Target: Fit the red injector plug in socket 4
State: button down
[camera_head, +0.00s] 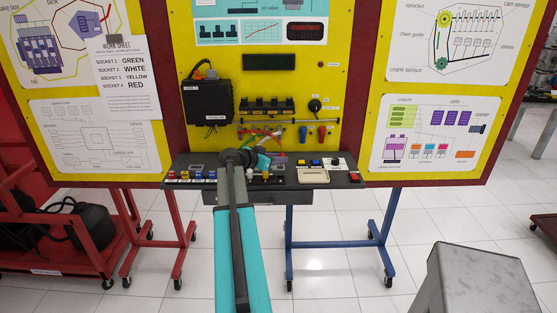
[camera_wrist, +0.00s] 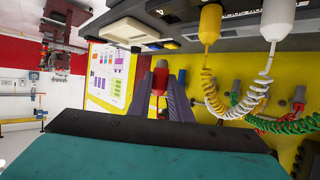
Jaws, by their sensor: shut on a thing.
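My gripper (camera_wrist: 163,85) is shut on the red injector plug (camera_wrist: 160,79), which shows between its two fingers in the wrist view. In the head view my gripper (camera_head: 264,160) is in front of the yellow panel, just above the dark shelf. The dark injector row (camera_head: 266,107) is on the panel above my gripper. Socket 4 cannot be told apart clearly in either view.
The work sheet (camera_head: 125,75) pairs socket 4 with red. A dark shelf (camera_head: 190,184) with switches lies below the panel. Coiled cords (camera_wrist: 235,103) hang close to the right of my gripper. A black control box (camera_head: 207,103) is on the panel's left. A grey stool (camera_head: 478,275) stands at front right.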

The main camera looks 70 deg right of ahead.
jog(key=shift+w+f, duration=0.15)
jog(key=shift+f, duration=0.05)
jog(key=shift+f, duration=0.15)
send_over(277, 180)
jog(key=shift+d+f, duration=0.15)
jog(key=shift+f, duration=2)
jog(key=shift+f+b, duration=0.3)
jog(key=shift+b, duration=0.55)
jog(key=shift+b, duration=0.85)
jog(key=shift+f+b, duration=0.9)
jog(key=shift+b, duration=0.15)
jog(key=c, duration=1.8)
grip_release()
jog(key=shift+c, duration=0.2)
